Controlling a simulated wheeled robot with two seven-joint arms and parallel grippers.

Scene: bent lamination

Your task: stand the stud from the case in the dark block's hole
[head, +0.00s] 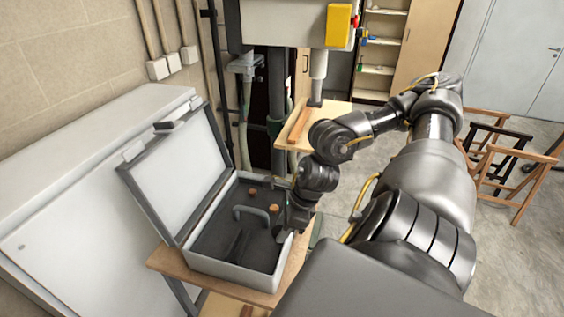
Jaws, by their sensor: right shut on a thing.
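The open grey case (228,272) stands on a wooden stand, its lid tilted back to the left. Its dark interior holds a grey curved handle-like piece (250,212) and two small orange-brown round pieces (252,191). My right gripper (284,236) reaches down at the case's right side, inside or just at the wall. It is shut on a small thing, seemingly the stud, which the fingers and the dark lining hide. I cannot make out the dark block or its hole with certainty. My left gripper is out of view.
A wooden board (291,126) with a reddish strip lies under a press-like machine (290,22) behind the case. A white cabinet (75,190) stands close on the left. Folding chairs (510,165) stand on the right. The floor between is clear.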

